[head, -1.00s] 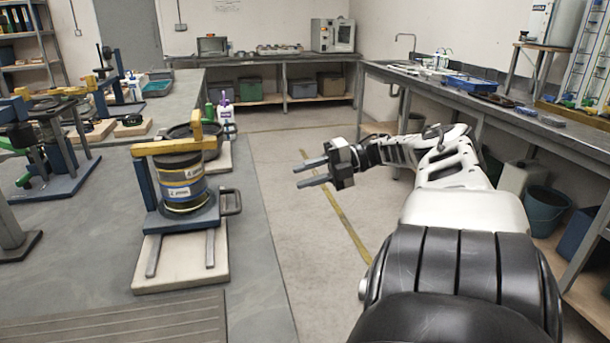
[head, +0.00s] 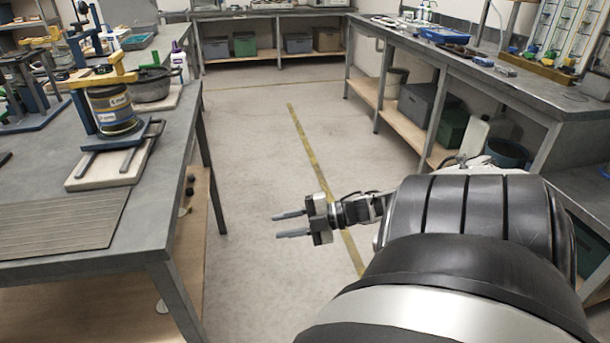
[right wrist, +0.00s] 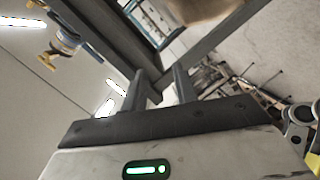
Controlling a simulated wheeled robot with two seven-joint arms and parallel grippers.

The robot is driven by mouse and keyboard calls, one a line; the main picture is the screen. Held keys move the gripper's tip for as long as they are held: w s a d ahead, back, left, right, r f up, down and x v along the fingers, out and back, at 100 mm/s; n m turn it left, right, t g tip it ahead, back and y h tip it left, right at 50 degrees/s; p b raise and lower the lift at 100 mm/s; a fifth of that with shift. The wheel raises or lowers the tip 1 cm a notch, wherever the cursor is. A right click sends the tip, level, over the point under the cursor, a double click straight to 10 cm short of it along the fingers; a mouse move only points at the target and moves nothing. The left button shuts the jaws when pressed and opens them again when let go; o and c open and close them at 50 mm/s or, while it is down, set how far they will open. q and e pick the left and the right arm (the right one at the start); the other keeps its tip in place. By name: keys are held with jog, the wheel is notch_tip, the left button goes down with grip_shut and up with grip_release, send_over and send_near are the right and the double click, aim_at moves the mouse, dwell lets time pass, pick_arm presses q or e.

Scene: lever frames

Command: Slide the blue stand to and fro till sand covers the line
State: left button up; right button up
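The blue stand (head: 107,140) is on the table at the left, on a pale board (head: 106,170). It holds a dark can with a label (head: 112,108) under a yellow top bar (head: 95,80), and a dark loop handle sticks out on its right side. No sand or line can be made out. My right gripper (head: 275,226) is over the floor to the right of the table, well apart from the stand and lower in the picture. Its two fingers are apart with nothing between them; they also show in the right wrist view (right wrist: 158,88). My left gripper is out of view.
The table (head: 150,225) has a ribbed mat (head: 60,225) at its near end. A dark pan (head: 150,88) and white bottle (head: 180,65) stand behind the stand. Open floor (head: 250,140) lies between this table and the right-hand bench (head: 470,65).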

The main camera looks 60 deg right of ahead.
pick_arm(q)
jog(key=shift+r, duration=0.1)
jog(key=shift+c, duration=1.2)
pick_arm(e)
jog(key=s+a+f+m+h, duration=0.1)
jog(key=a+f+m, duration=0.35)
jog(key=a, duration=0.55)
jog(key=s+a+f+m+h, duration=0.1)
jog(key=s+a+f+m, duration=0.3)
jog(key=a, duration=0.6)
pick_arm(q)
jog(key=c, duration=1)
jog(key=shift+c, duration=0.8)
pick_arm(e)
jog(key=a+r+m+g+h, duration=0.1)
jog(key=a+r+m, duration=0.2)
jog(key=a, duration=0.5)
jog(key=a+r+m+g+h, duration=0.1)
jog(key=a+r+m, duration=0.2)
jog(key=a+m, duration=0.2)
jog(key=a, duration=0.3)
jog(key=shift+s+r+h, duration=0.25)
jog(key=shift+s+h, duration=0.15)
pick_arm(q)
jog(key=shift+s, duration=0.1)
pick_arm(e)
jog(key=shift+a+m, duration=0.1)
jog(key=shift+m, duration=0.15)
